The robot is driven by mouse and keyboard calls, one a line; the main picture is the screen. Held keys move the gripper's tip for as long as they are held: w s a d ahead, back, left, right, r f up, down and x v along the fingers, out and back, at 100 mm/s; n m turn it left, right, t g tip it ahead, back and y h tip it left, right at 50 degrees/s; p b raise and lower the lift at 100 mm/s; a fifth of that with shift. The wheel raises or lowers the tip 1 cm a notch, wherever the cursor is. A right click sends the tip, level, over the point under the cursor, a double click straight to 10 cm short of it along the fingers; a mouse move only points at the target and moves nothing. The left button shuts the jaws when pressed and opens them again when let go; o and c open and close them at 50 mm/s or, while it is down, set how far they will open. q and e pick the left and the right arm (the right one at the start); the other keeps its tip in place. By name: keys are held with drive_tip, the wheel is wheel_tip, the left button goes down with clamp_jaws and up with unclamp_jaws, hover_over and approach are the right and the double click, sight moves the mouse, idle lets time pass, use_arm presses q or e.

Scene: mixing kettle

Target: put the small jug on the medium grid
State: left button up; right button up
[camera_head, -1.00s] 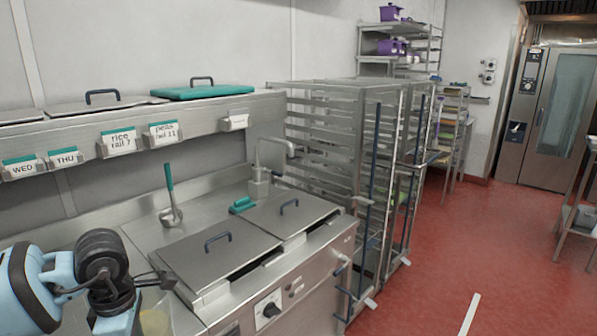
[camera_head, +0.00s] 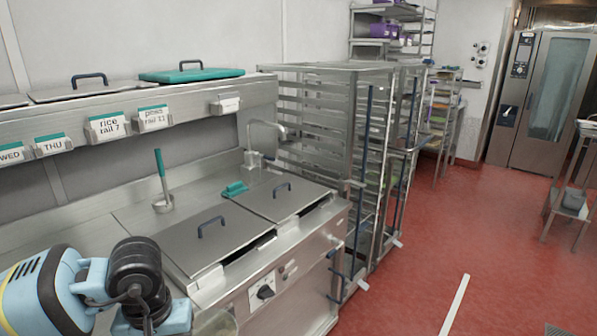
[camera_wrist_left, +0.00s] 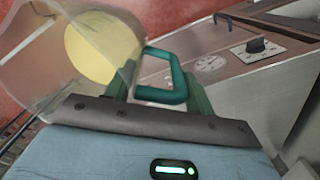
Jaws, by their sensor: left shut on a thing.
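The small jug (camera_wrist_left: 45,55) is clear, with yellow contents and a green handle (camera_wrist_left: 165,88). In the left wrist view it is tilted in the picture, at the upper left. My left gripper (camera_wrist_left: 160,105) is shut on its handle. In the head view only a faint part of the jug (camera_head: 215,322) shows at the bottom edge, in front of the kettle unit, beside my left arm. My left fingers are mostly hidden there. My right gripper is not in view. No grid that I can identify for sure as the medium one shows.
The kettle unit (camera_head: 300,240) with two lidded wells stands at the left. A tall wire rack (camera_head: 330,125) stands beyond it. A grating (camera_head: 555,329) shows on the floor at the bottom right. The red floor (camera_head: 440,240) is open; a steel stand (camera_head: 560,205) is at the right.

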use_arm(q)
drive_tip(key=shift+s+d+m, duration=0.1)
drive_tip(key=shift+d+m, duration=0.15)
drive_tip(key=shift+m, duration=0.4)
drive_tip(key=shift+s+d+m, duration=0.1)
drive_tip(key=shift+d+m, duration=0.15)
drive_tip(key=shift+m, duration=0.4)
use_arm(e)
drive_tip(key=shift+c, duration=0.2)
use_arm(q)
drive_tip(key=s+f, duration=0.4)
drive_tip(key=f, duration=1.1)
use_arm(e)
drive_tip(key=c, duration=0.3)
